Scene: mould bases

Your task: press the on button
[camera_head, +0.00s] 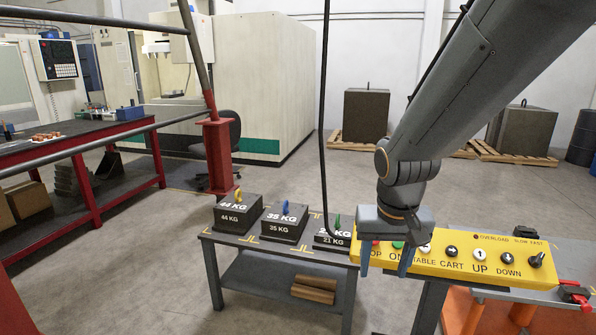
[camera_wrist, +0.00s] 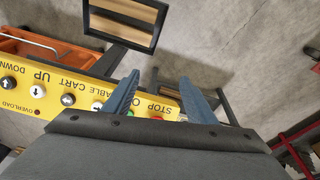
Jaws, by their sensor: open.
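A yellow control panel (camera_head: 455,270) lies in front of me at the lower right. Its row of buttons is labelled STOP, ON, TABLE, CART, UP and DOWN. The green ON button (camera_head: 398,245) sits near the left end, beside the red STOP button (camera_head: 376,243). My gripper (camera_head: 385,268) is open and empty over that left end, with its fingers hanging around the STOP and ON labels. In the wrist view the panel (camera_wrist: 75,78) appears upside down, and my open fingers (camera_wrist: 160,80) partly hide its STOP end. I cannot tell whether the fingers touch it.
A dark table (camera_head: 222,240) left of the panel holds weights marked 44 KG (camera_head: 238,213), 35 KG (camera_head: 285,222) and 21 KG (camera_head: 328,240). A red-framed workbench (camera_head: 80,150) stands at left. Open floor lies behind.

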